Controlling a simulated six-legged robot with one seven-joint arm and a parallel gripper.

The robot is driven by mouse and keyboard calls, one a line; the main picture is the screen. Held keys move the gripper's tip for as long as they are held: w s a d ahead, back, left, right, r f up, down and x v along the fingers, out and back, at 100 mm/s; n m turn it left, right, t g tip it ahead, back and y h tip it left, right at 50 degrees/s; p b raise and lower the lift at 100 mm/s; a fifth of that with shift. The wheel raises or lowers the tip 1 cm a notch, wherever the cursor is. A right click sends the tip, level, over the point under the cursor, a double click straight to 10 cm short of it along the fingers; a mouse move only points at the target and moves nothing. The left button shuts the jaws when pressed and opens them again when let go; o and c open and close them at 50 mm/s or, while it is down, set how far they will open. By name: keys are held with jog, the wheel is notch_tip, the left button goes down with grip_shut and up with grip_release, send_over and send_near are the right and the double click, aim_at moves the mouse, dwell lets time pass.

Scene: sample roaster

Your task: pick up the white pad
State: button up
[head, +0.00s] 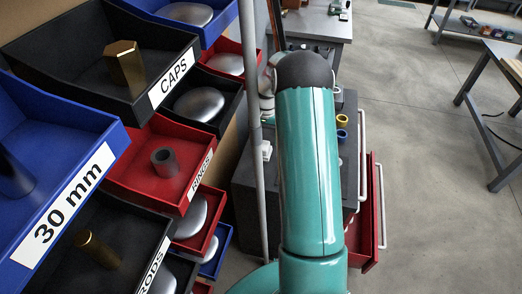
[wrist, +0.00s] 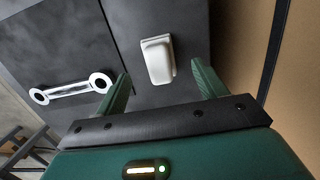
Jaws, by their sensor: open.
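The white pad (wrist: 158,60) is a small rounded block on a dark grey surface in the wrist view. My gripper (wrist: 160,70) is open, with one green finger on each side of the pad's lower end in that picture. I see clear gaps between the pad and both fingers, and cannot tell how far above it they are. In the head view a small white object (head: 266,150) beside the grey post may be the same pad. My gripper is hidden there behind my teal arm.
A white bar with ringed ends (wrist: 74,89) lies left of the pad. Labelled bins (head: 145,75) fill the head view's left side. A grey post (head: 252,120) stands close to my arm.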

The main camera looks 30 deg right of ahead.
aim_at(265, 145)
jog(key=shift+s+d+f, duration=0.15)
jog(key=shift+s+f, duration=0.15)
jog(key=shift+f, duration=0.5)
jog(key=f, duration=0.4)
jog(key=shift+a+f, duration=0.2)
jog(key=shift+f, duration=0.15)
jog(key=shift+c, duration=0.4)
jog(key=c, duration=1)
